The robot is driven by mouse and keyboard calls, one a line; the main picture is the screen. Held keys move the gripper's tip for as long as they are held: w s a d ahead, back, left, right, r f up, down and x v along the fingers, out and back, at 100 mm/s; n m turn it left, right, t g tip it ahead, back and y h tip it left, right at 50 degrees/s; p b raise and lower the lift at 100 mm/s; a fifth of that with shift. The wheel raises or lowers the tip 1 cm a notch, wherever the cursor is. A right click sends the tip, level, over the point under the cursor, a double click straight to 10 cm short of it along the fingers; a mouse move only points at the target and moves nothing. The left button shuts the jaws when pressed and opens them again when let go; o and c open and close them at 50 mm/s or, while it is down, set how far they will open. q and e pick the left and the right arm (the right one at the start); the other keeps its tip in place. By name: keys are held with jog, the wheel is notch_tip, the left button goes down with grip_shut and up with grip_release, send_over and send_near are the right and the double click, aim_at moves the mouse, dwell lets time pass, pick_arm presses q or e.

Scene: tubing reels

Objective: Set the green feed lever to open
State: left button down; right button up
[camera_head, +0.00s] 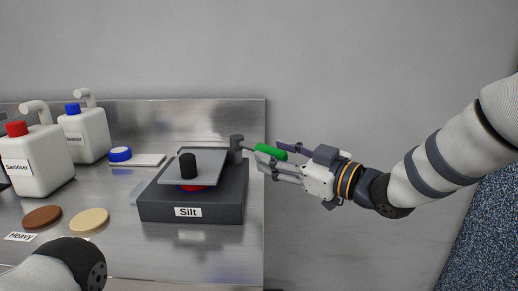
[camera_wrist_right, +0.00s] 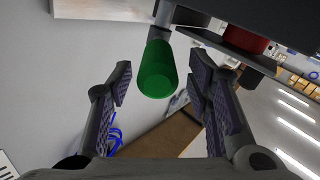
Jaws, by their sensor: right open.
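The green feed lever (camera_head: 271,152) sticks out to the right from a grey pivot (camera_head: 236,142) at the back right of a dark box labelled "Silt" (camera_head: 190,204). My right gripper (camera_head: 268,157) is open at the lever, coming in from the right. In the right wrist view the green grip (camera_wrist_right: 158,70) lies between the two open fingers (camera_wrist_right: 160,95), nearer the left one, with a gap visible on both sides. My left arm (camera_head: 62,268) shows at the bottom left; its gripper is out of view.
A grey plate with a black knob (camera_head: 188,165) lies on the box, over a red part. The bench's right edge is near the box.

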aim_at(258, 147)
jog(key=x, duration=0.5)
jog(key=shift+w+a+f, duration=0.15)
jog(key=shift+w, duration=0.1)
grip_shut()
